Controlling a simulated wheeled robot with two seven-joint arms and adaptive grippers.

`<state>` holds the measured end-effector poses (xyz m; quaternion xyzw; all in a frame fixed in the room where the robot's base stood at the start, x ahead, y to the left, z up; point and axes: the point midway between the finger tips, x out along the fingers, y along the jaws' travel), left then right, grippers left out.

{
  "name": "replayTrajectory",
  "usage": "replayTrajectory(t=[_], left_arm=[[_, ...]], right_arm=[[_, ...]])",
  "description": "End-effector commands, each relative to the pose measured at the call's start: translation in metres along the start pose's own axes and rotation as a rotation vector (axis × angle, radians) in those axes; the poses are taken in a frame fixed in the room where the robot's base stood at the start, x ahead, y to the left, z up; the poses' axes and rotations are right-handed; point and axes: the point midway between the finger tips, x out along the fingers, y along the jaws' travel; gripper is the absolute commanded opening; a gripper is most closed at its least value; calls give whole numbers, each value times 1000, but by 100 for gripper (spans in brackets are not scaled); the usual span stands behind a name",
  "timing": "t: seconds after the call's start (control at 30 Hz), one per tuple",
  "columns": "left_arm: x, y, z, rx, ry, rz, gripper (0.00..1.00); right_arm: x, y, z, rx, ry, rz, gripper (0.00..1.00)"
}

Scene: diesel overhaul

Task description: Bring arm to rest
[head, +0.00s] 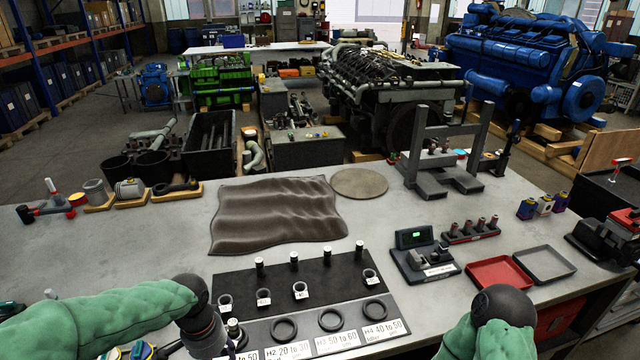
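My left arm comes in from the left in a green sleeve and bends at a dark joint. Below that joint a dark wrist with my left gripper (207,338) points down at the left end of the black mat (235,285). Its fingers are not clearly visible, so I cannot tell open from shut or whether anything is held. My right arm shows at the bottom right as a green sleeve with a dark round joint; its gripper is not visible. A pin (233,326) stands close to the right of my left gripper.
The black mat holds several small labelled rings and upright pins. Larger black rings (331,319) lie on a labelled strip in front. A scale (424,257), a red tray (499,273) and a grey tray (544,264) are right. A brown cloth (275,212) lies behind.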

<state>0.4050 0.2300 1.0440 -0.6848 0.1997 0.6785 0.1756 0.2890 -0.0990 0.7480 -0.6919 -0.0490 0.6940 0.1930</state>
Motion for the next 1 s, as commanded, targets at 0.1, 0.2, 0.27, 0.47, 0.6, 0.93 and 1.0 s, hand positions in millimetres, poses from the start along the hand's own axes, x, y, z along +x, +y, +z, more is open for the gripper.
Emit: replayTrajectory(t=[0.1, 0.2, 0.27, 0.47, 0.6, 0.93, 1.0], left_arm=[[18, 6, -5, -16, 8, 25, 54], [35, 13, -10, -32, 18, 48, 54], [46, 17, -12, -45, 24, 65, 54], [97, 39, -21, -112, 49, 134, 54], [146, 62, -24, -199, 69, 198, 54], [251, 120, -4, -471, 89, 303, 54], [270, 131, 4, -534, 89, 312, 54]], right_arm=[[1, 0, 0, 0, 0, 0, 74], [2, 1, 1, 0, -1, 0, 74], [2, 1, 1, 0, -1, 0, 74], [5, 2, 0, 0, -1, 0, 74], [8, 3, 0, 0, -1, 0, 74], [14, 5, 0, 0, -1, 0, 74], [15, 5, 0, 0, -1, 0, 74]])
